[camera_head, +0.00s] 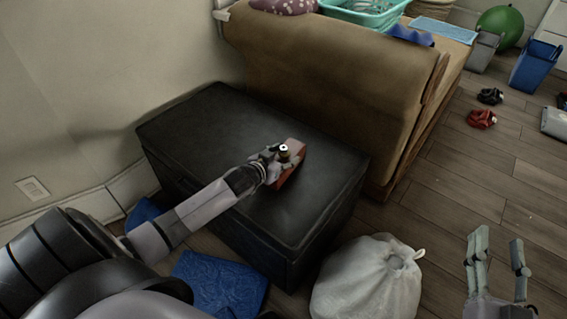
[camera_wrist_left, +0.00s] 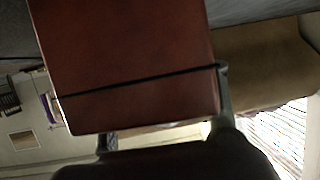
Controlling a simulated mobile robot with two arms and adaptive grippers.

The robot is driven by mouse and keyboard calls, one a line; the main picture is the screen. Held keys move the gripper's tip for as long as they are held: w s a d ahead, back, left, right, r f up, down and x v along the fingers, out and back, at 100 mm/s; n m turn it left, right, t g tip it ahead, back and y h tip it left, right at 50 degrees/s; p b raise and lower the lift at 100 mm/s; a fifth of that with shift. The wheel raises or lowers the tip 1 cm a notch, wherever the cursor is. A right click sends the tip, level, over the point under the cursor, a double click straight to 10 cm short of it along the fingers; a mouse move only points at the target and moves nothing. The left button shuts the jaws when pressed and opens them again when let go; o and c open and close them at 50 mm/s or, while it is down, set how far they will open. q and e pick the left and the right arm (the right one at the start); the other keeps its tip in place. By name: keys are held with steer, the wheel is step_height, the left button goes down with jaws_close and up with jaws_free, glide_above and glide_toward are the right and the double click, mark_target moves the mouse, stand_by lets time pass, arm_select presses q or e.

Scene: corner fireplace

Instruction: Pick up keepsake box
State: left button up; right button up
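The keepsake box appears to be the small reddish-brown box (camera_head: 292,172) on or just above the black chest's top; I cannot tell if it touches. My left gripper (camera_head: 272,160) is at the box's left side, partly covering it. In the left wrist view the box (camera_wrist_left: 125,60) fills the upper middle, with a thin dark line across it. One finger (camera_wrist_left: 225,95) lies along its right edge; the other is partly hidden below the box. I cannot tell whether they grip it. My right gripper (camera_head: 497,262) is open and empty above the floor.
The black chest (camera_head: 215,125) stands against the brown sofa (camera_head: 320,70). A white bag (camera_head: 368,285) and a blue patterned item (camera_head: 222,283) lie in front of it. Red shoes (camera_head: 481,119), a blue bin (camera_head: 535,66) and a green balloon (camera_head: 500,26) are at right. Open floor lies between.

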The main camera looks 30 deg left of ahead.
arm_select(q)
steer(key=c, duration=0.8)
steer(key=shift+c, duration=0.4)
steer(key=shift+r, duration=0.1)
